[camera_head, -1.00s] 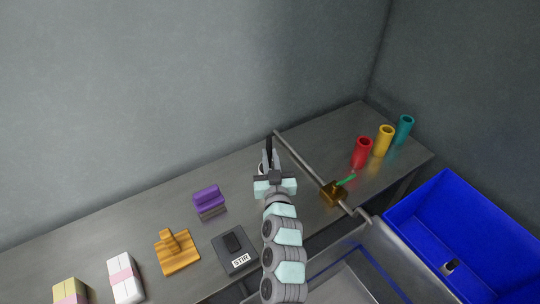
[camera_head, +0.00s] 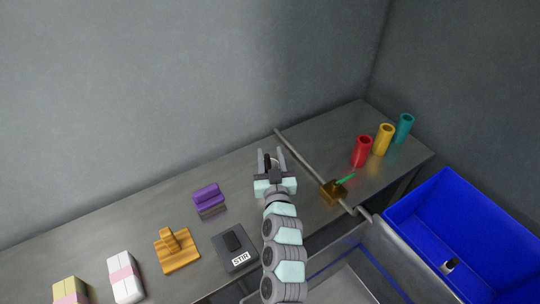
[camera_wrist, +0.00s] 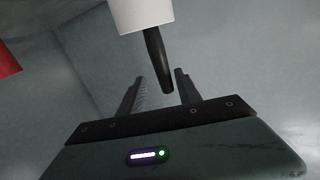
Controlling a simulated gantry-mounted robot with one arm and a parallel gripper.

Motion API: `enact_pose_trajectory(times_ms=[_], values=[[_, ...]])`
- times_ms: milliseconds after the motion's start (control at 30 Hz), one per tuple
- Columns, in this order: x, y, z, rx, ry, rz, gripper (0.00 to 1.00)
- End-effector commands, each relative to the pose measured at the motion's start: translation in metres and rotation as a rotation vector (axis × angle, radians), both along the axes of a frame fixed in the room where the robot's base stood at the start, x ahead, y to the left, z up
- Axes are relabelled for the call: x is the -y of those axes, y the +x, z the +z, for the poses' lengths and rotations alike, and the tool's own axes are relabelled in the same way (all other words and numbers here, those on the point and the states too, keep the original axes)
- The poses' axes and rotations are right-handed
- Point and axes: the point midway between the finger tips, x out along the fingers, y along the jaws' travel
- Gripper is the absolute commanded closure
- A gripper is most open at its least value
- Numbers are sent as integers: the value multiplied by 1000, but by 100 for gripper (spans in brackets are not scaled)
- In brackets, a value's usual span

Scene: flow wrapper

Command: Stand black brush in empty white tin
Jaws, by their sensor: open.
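In the wrist view, a white tin (camera_wrist: 140,14) shows at the top edge, partly cut off. The black brush (camera_wrist: 157,62) sticks out of its mouth, with its dark tapered end reaching between my fingers; this view looks upside down. My gripper (camera_wrist: 160,76) is open, one finger on each side of the brush, with gaps visible on both sides. In the head view, my gripper (camera_head: 271,154) is over the back of the bench with its fingers spread. The tin and brush are largely hidden behind it there.
Red (camera_head: 361,151), yellow (camera_head: 384,139) and teal (camera_head: 404,128) cups stand to the right. A rail (camera_head: 305,158) and a brown block (camera_head: 333,190) with a green rod lie between. A purple block (camera_head: 209,199), wooden piece (camera_head: 177,252) and dark block (camera_head: 235,249) are left. A blue bin (camera_head: 470,240) is at right.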

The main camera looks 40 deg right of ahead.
Motion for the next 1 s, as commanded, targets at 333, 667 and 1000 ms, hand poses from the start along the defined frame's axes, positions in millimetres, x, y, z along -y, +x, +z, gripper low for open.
enact_pose_trajectory(times_ms=[333, 667, 1000], values=[[-27, -38, 0, -1, -1, 0, 60], [-56, -78, -3, -2, 1, 0, 60], [-62, -87, -2, 1, -1, 0, 60]])
